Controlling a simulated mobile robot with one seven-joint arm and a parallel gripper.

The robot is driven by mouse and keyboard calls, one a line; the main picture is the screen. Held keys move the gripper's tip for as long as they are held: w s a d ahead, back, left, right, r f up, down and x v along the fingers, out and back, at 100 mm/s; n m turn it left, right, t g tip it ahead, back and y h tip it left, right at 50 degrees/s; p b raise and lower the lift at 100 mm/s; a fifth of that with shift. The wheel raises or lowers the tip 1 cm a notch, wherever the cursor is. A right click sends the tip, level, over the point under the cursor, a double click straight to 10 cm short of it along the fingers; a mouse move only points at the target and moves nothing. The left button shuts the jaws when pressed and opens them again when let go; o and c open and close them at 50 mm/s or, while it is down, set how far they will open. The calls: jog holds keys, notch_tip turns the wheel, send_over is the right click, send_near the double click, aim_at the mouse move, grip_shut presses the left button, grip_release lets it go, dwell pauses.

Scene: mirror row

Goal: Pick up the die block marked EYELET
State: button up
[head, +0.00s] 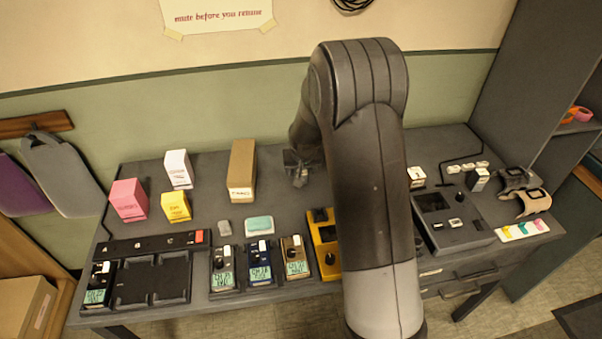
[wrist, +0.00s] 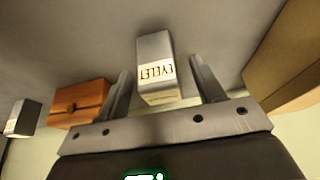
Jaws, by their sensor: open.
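The die block marked EYELET (wrist: 155,50) is a grey block with a pale label, near the middle of the wrist view. My gripper (wrist: 159,72) is open, with one finger on each side of the block in that view and a visible gap at both sides. I cannot tell how deep the block sits between the fingers. In the head view my gripper (head: 297,168) is low over the back of the bench, right of a tall brown carton. I cannot make out the EYELET block there; my arm covers part of the bench.
An orange-brown wooden box (wrist: 82,101) and another labelled block (wrist: 21,118) are left in the wrist view. The brown carton (head: 242,170) stands left of my gripper. Pink (head: 129,200), white (head: 178,169) and yellow (head: 175,206) boxes stand farther left. Several handheld devices line the front.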

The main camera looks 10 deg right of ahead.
jog(key=shift+x, duration=1)
jog(key=shift+c, duration=0.5)
jog(key=c, duration=1.1)
